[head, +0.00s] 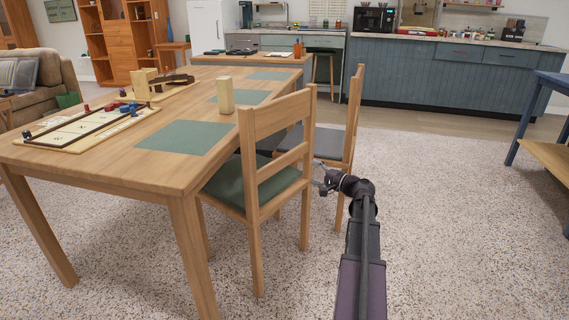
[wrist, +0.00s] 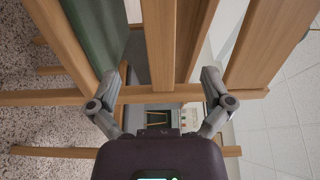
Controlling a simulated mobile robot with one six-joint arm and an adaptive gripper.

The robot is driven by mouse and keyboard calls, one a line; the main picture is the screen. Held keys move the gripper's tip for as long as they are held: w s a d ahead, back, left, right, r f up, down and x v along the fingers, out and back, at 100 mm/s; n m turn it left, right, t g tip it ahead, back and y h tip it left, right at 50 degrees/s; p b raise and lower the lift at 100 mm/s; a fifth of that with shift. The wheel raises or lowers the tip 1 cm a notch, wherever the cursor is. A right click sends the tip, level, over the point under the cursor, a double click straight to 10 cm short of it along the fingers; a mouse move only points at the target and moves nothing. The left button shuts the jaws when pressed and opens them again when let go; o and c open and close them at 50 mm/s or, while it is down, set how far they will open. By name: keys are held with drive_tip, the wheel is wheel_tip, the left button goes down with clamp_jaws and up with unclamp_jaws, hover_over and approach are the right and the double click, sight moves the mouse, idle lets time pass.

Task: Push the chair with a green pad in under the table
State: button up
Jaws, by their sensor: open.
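The chair with a green pad (head: 238,186) stands at the right long side of the wooden table (head: 188,82). The front of its seat reaches to the table edge, and its slatted back faces right, away from the table. My gripper (head: 323,181) is open beside the right rear post of this chair, at about seat height. In the wrist view, my open gripper (wrist: 164,84) has its fingers spread in front of the chair's wooden back (wrist: 160,45), with the green pad (wrist: 97,35) beyond. I cannot tell whether the fingers touch the wood.
A second chair with a grey pad (head: 330,146) stands just behind, close to my gripper. A blue table (head: 552,80) stands at right. The speckled carpet (head: 445,220) is clear.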

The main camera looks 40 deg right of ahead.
sight(285, 163)
drive_tip(key=x, duration=1.3)
drive_tip(key=shift+w+a, duration=0.1)
drive_tip(key=shift+w, duration=0.25)
drive_tip(key=c, duration=1.3)
drive_tip(key=shift+o, duration=0.2)
drive_tip(key=shift+f, duration=0.15)
drive_tip(key=shift+a, duration=0.25)
